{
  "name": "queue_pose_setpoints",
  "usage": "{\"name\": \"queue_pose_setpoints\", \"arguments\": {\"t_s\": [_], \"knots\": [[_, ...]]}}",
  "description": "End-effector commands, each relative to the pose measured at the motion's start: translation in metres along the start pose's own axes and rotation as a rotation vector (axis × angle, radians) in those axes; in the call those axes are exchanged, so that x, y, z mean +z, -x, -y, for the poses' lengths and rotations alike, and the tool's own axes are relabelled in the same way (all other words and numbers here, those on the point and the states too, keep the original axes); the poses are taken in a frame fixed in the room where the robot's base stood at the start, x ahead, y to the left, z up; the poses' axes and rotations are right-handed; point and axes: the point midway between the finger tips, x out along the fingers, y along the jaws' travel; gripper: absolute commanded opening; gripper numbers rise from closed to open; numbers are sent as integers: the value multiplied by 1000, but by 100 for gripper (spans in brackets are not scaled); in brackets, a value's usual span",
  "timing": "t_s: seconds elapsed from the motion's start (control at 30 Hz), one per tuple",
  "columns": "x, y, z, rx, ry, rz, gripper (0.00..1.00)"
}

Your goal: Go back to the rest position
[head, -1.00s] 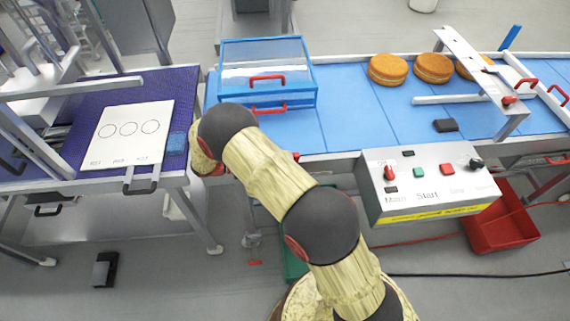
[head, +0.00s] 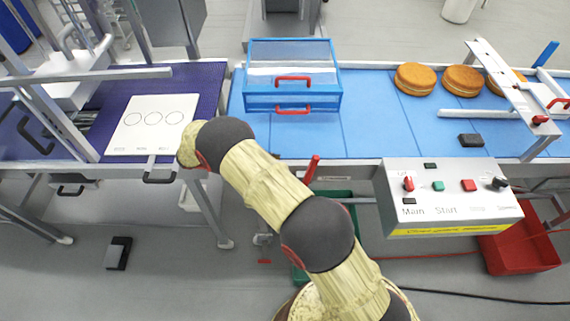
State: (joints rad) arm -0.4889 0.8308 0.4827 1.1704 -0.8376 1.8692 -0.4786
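My arm reaches up from the bottom of the head view and bends left in front of the conveyor. My gripper is not visible; the end of the arm is hidden behind its own links near the left table's front edge. A white board (head: 128,139) with three outlined circles lies on the purple table (head: 203,97) at the left. Several round filled cakes (head: 415,78) sit on the blue conveyor (head: 372,125) at the right.
A clear blue-framed cover with red handles (head: 293,78) stands on the conveyor. A control box (head: 450,193) with switches and buttons is at the conveyor's front. A red bin (head: 520,252) stands below it. A dark block (head: 470,140) lies on the belt.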

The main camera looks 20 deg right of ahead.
Motion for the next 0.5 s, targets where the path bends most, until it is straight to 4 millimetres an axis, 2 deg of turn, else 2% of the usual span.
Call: {"name": "queue_pose_setpoints", "arguments": {"t_s": [0.13,0.5], "knots": [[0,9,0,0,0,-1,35],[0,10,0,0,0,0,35]]}}
